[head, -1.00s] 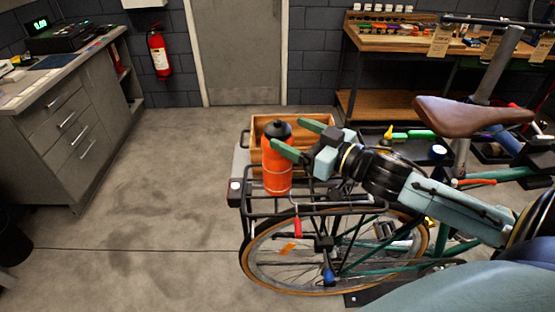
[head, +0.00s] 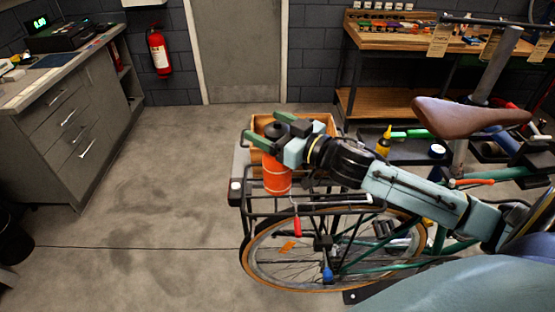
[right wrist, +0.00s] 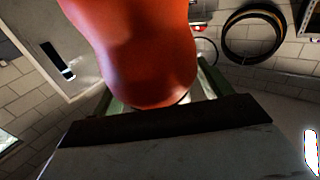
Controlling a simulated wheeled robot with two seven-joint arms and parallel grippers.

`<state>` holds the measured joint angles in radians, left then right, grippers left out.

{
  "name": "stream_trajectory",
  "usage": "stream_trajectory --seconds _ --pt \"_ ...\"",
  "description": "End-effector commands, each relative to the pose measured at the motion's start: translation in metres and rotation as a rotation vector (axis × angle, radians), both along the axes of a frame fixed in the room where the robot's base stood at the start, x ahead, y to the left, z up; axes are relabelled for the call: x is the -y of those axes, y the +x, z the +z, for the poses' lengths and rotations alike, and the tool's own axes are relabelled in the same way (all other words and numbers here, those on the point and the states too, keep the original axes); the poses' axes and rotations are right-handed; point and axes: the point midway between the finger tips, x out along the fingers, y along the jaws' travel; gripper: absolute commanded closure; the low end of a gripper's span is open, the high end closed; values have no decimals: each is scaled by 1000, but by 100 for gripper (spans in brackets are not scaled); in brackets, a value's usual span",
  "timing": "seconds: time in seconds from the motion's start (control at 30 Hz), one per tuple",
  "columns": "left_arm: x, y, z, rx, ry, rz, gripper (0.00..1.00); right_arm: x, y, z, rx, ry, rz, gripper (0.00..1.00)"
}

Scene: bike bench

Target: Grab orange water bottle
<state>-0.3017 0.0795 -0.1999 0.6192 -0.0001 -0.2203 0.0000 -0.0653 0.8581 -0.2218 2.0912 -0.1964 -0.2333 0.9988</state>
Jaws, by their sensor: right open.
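The orange water bottle (head: 277,178) with a dark cap stands upright on the rear rack of the bicycle. My right gripper (head: 258,128) is open, with its green fingers reaching left around the bottle's upper part. In the right wrist view the bottle (right wrist: 140,50) fills the upper middle, close in front of the palm, and the fingers show on both sides of it. Whether the fingers touch the bottle cannot be seen. My left gripper is not in view.
A wooden crate (head: 320,124) sits behind the bottle on the rack. The black rack (head: 240,196), brown saddle (head: 470,117) and rear wheel (head: 262,268) lie near my right arm. A workbench (head: 405,42) stands at the back right.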

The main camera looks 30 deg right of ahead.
Motion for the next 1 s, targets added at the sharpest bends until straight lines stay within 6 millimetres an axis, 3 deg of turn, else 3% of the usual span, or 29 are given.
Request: stream_trajectory --seconds 0.1,0.7,1.0 --pt "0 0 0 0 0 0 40 0 0 0 0 0 0 24" --pt "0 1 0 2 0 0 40 0 0 0 0 0 0 100" --pt "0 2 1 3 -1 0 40 0 0 7 6 -1 1 100"
